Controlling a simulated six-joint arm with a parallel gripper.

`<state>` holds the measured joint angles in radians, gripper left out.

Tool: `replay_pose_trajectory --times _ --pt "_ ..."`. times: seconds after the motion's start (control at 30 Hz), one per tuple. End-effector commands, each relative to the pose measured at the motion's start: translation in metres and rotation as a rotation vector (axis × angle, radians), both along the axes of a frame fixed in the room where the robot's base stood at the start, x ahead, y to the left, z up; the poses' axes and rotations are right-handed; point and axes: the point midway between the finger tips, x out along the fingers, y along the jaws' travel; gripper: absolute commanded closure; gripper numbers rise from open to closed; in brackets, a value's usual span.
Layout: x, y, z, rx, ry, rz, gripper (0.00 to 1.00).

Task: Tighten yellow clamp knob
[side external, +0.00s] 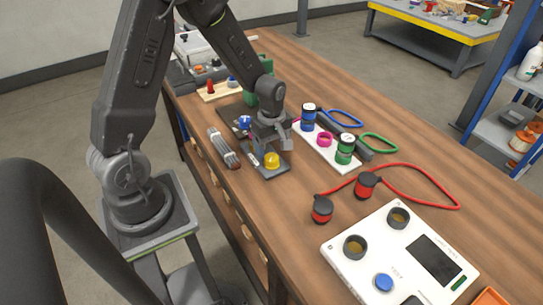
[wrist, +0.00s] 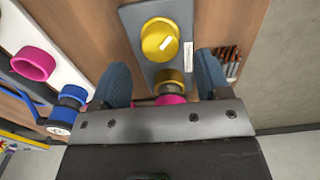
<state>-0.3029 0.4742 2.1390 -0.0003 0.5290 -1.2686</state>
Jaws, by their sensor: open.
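The yellow clamp knob (side external: 272,160) is a round cap on a small grey plate (side external: 284,170) on the wooden bench. In the wrist view the yellow knob (wrist: 160,40) shows a white mark on top and lies beyond my fingertips. The grey plate (wrist: 184,12) there has a white label at its right. My gripper (side external: 277,145) is above and just behind the knob in the side view. In the wrist view my gripper (wrist: 161,76) is open, with its two fingers apart. A brass fitting (wrist: 170,80) shows between the fingers, partly hidden. The knob is not between them.
A blue knob (side external: 245,122) sits behind my gripper. A white board (side external: 322,150) with blue, pink and green parts stands to the right. A grey ribbed item (side external: 222,147) lies left of the plate. Red hose caps (side external: 367,186) and a white panel (side external: 400,251) are nearer the camera.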

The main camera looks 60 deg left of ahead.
Motion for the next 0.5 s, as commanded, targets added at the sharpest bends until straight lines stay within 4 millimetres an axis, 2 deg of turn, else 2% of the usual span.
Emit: replay_pose_trajectory --times 0.03,0.2,0.5 --pt "-0.001 0.000 -0.010 -0.002 0.005 0.000 0.31" --pt "0.000 0.000 -0.032 -0.001 0.003 -0.001 0.31" --pt "0.000 0.000 -0.043 0.000 -0.001 -0.001 0.31"
